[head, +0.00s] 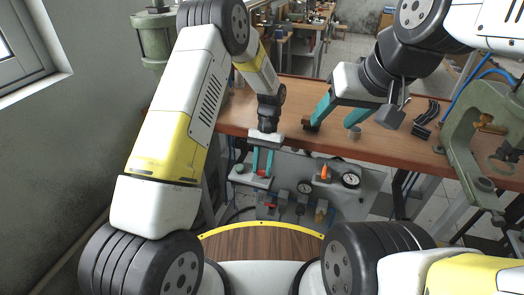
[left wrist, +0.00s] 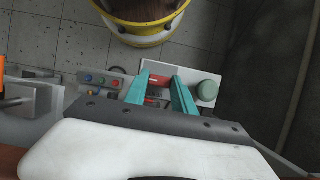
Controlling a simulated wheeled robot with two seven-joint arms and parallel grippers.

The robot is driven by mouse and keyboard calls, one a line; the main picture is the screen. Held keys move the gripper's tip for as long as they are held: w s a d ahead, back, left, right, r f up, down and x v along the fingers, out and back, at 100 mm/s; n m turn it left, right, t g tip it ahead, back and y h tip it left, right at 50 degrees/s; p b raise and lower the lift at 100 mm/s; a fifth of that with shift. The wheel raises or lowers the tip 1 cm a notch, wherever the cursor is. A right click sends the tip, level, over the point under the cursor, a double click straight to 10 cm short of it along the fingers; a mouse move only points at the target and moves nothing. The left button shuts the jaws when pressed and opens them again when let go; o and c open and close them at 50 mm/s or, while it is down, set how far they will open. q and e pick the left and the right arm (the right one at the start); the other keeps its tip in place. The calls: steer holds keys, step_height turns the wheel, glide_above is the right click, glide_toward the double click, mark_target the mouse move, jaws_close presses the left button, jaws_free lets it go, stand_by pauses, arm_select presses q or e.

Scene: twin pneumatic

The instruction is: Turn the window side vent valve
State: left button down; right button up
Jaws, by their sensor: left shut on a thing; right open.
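The window side vent valve has a small red handle (head: 264,180) on the pneumatic panel below the bench edge, at the side nearer the window. My left gripper (head: 262,172) points down at it with its teal fingers shut on it. In the left wrist view, the red handle (left wrist: 152,101) shows between the teal fingers of the left gripper (left wrist: 161,84); part of it is hidden. My right gripper (head: 334,121) is open and empty, over the bench top, well away from the valve.
The grey panel (head: 290,168) also carries an orange lever (head: 325,173), a round gauge (head: 350,180) and a green knob (head: 239,169). A small grey cup (head: 354,132) and a dark brown block (head: 310,126) are near my right fingers. A green clamp frame (head: 460,130) stands at right.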

arm_select(q)
steer(key=c, duration=1)
jaws_free()
steer(key=shift+c, duration=0.2)
steer(key=shift+r, duration=0.1)
steer(key=v, duration=0.7)
steer(key=shift+w+r, duration=0.2)
steer(key=shift+r, duration=0.1)
steer(key=shift+d, duration=0.1)
